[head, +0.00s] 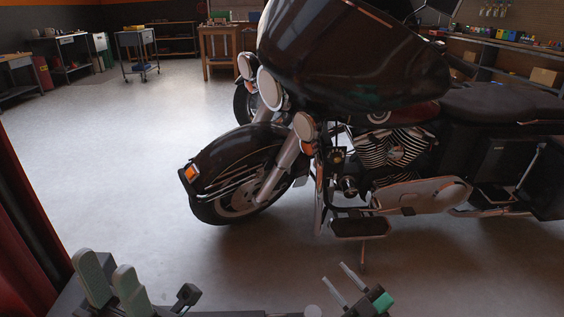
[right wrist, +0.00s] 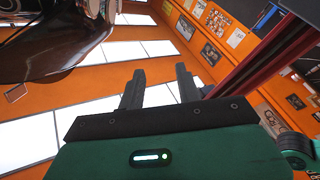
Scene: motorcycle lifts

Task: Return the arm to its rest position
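My left gripper (head: 104,262) is at the bottom left of the head view. Its two grey-green finger pads point up and stand apart with nothing between them. My right gripper (head: 334,272) is at the bottom centre, its two thin fingers apart and pointing up and left. In the right wrist view my right gripper (right wrist: 159,75) shows two dark fingers with an empty gap beyond its green body. Both grippers appear clear of the motorcycle (head: 410,145). Most of both arms is out of view.
The dark motorcycle fills the centre and right, its front wheel (head: 235,200) towards the left. A red upright surface (head: 25,240) stands at the left edge. A wheeled cart (head: 136,45) and a wooden bench (head: 219,45) are at the back. The floor (head: 120,150) at left is clear.

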